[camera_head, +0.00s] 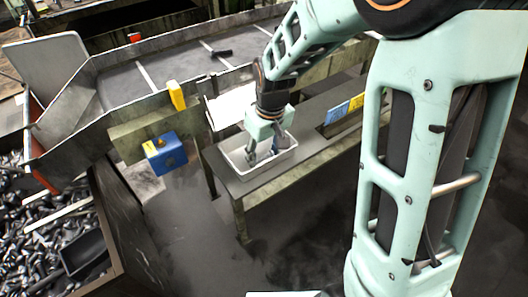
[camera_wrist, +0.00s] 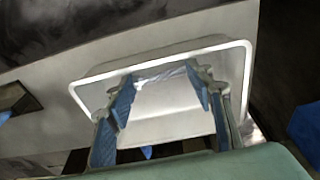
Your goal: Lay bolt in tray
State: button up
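The white tray (camera_head: 236,160) sits on a narrow table in the head view. In the wrist view its pale rim (camera_wrist: 160,52) and inside fill the middle. My gripper (camera_head: 265,154) points down into the tray. In the wrist view my gripper (camera_wrist: 163,82) shows its two blue-padded fingers spread wide apart. A shiny grey piece that looks like the bolt (camera_wrist: 162,74) lies crosswise between the fingertips, near the tray's far wall. I cannot tell whether it touches the fingertips. It cannot be made out in the head view.
The table (camera_head: 262,196) has bare top right of the tray. Blue and yellow boxes (camera_head: 344,108) stand behind it. A bin of loose bolts (camera_head: 40,235) is at lower left. A conveyor (camera_head: 170,70) runs behind, with a blue box (camera_head: 166,154) mounted near it.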

jog(key=o, duration=0.4)
jog(key=shift+o, duration=0.2)
jog(key=shift+r+p, duration=0.5)
jog(key=shift+r, duration=0.1)
notch_tip(320, 180, up, 12)
jog(key=s, duration=0.1)
jog(key=shift+s+d+p, duration=0.3)
jog(key=shift+d, duration=0.1)
